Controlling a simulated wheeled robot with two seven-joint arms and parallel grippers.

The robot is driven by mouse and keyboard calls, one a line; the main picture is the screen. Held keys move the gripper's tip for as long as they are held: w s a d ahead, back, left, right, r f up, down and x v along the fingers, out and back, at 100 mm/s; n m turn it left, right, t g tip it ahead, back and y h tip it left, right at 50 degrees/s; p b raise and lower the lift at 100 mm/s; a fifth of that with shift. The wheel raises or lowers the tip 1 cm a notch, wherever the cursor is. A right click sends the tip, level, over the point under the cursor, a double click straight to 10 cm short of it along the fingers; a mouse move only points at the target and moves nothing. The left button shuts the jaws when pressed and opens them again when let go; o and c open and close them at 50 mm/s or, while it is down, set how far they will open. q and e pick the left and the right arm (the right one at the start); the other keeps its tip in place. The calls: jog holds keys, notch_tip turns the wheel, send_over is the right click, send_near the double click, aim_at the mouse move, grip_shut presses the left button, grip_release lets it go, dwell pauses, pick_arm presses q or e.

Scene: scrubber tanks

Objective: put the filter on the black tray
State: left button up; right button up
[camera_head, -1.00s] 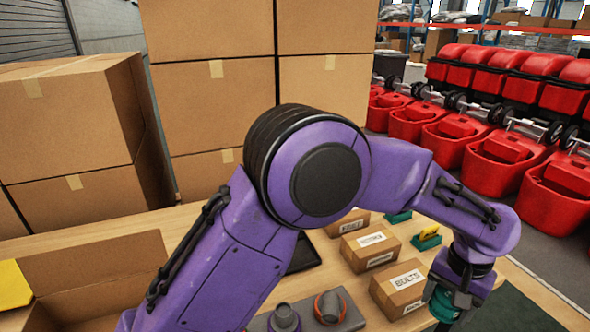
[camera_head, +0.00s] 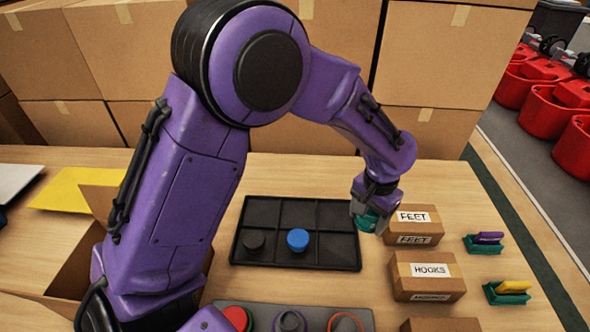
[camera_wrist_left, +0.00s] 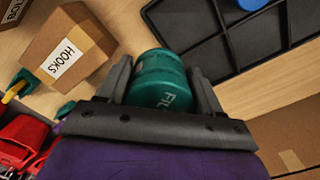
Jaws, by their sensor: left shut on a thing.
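My left gripper (camera_head: 366,214) is shut on the filter, a teal cylinder (camera_wrist_left: 160,78) with partly visible white lettering. The wrist view shows it between the two fingers. In the head view only a little teal shows at the gripper, near the right edge of the black tray (camera_head: 341,252). The tray is divided into compartments. A black round piece (camera_head: 253,240) and a blue round piece (camera_head: 298,239) stand in its front left and front middle compartments. The front right one is empty. The tray's corner also shows in the wrist view (camera_wrist_left: 190,40). My right gripper is out of view.
Cardboard boxes labelled FEET (camera_head: 413,232) and HOOKS (camera_head: 430,278) stand right of the tray. A grey holder (camera_head: 262,312) with round pieces lies in front. Green brushes (camera_head: 484,244) sit at the right. Large cartons (camera_head: 425,70) stand behind.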

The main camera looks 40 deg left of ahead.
pick_arm(q)
jog(key=s+a+r+m+p, duration=0.15)
jog(key=s+a+p, duration=0.25)
jog(key=s+a, duration=0.55)
jog(key=p, duration=0.2)
send_over(334, 216)
notch_tip(334, 216, down, 11)
jog(key=shift+d+r, duration=0.1)
notch_tip(334, 216, down, 2)
jog(key=shift+f+p, duration=0.25)
jog(key=shift+p, duration=0.5)
jog(key=shift+f, duration=0.3)
jog(key=o, duration=0.7)
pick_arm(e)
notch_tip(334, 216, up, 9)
pick_arm(q)
jog(key=shift+o, duration=0.2)
